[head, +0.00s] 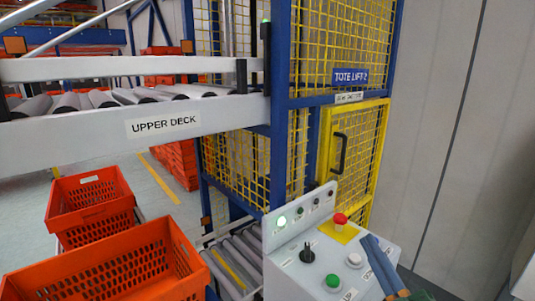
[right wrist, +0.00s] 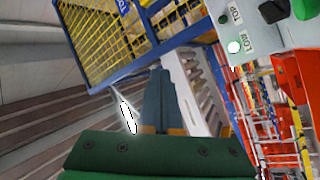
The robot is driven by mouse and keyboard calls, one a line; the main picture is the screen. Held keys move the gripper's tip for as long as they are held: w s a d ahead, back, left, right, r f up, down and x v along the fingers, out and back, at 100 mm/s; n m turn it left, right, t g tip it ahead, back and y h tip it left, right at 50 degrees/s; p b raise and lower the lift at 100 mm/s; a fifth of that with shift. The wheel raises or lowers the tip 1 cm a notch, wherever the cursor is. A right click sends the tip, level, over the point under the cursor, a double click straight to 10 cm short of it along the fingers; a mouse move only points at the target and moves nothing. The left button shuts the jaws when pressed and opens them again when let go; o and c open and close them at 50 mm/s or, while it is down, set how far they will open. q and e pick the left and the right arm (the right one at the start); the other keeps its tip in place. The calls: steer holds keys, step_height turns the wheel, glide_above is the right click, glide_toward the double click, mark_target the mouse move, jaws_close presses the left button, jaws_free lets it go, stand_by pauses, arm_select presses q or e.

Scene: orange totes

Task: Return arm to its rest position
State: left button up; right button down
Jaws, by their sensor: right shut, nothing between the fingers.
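My right gripper (head: 369,239) reaches in from the bottom right of the head view, its slim blue-grey fingers shut and empty. The fingers point up and left, over the right part of the grey control panel (head: 287,261) in the picture. I cannot tell whether they touch it. In the right wrist view the shut fingers (right wrist: 159,72) rise from a green gripper body with nothing held. A corner of the control panel (right wrist: 285,38) shows there at the top right, apart from the fingertips. My left gripper is not in view.
The panel carries a red mushroom button (head: 341,219), a black selector (head: 307,253) and a green button (head: 332,281). Orange totes (head: 90,200) stand at the left below the upper deck conveyor (head: 60,126). The yellow mesh lift cage (head: 345,45) stands behind; a grey wall (head: 450,130) is right.

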steer(key=s+d+f+m+g+h, duration=0.1)
steer(key=d+f+m+g+h, duration=0.3)
steer(key=f, duration=0.4)
steer(key=s+d+f+m+g+h, duration=0.25)
steer(key=f+m+h, duration=0.2)
steer(key=f, duration=0.35)
steer(key=s+a+f+m+g+y, duration=0.1)
steer(key=s+a+f+g, duration=0.25)
steer(key=s+f, duration=0.2)
steer(key=s+a+f+g+y, duration=0.2)
steer(key=s+f+g, duration=0.2)
steer(key=s+f, duration=0.15)
steer(key=s+a+f+m+g+y, duration=0.1)
steer(key=s+a+f+g, duration=0.25)
steer(key=s+f, duration=0.2)
steer(key=s+d+f+g, duration=0.1)
steer(key=s+f+g, duration=0.15)
steer(key=f, duration=1.45)
steer(key=s+d+f, duration=0.2)
steer(key=s+f, duration=0.7)
steer(key=s, duration=0.3)
steer(key=shift+s+d, duration=0.15)
steer(key=shift+d, duration=0.05)
steer(key=shift+n+h, duration=0.25)
